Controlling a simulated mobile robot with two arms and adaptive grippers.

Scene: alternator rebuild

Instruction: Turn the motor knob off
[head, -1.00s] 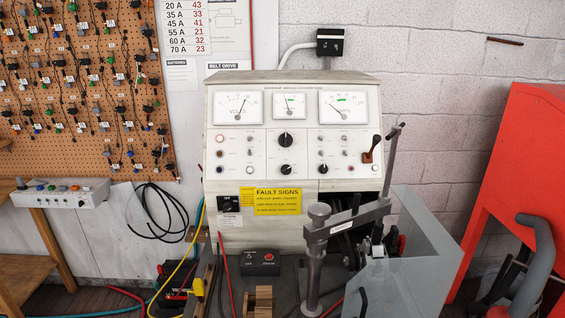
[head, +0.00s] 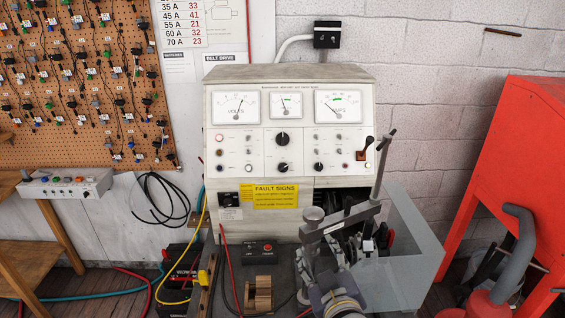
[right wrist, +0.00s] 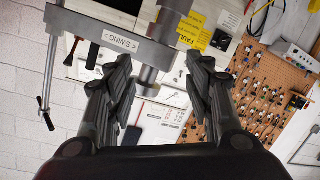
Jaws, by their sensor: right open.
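The test bench panel (head: 348,143) stands ahead with three dials on top. It carries a large black knob (head: 282,139) in the middle, a second black knob (head: 283,168) below it and a smaller black knob (head: 318,167) to the right. The labels are too small to read, so I cannot tell which is the motor knob. My right gripper (head: 316,250) is low in front of the bench, below the panel and apart from the knobs. In the right wrist view it is open and empty (right wrist: 158,72). My left gripper is not in view.
A grey post and swing arm (head: 345,216) and a clear guard (head: 405,255) stand close around my right gripper. A small black switch box (head: 259,253) sits to its left. A red cabinet (head: 520,170) is at the right.

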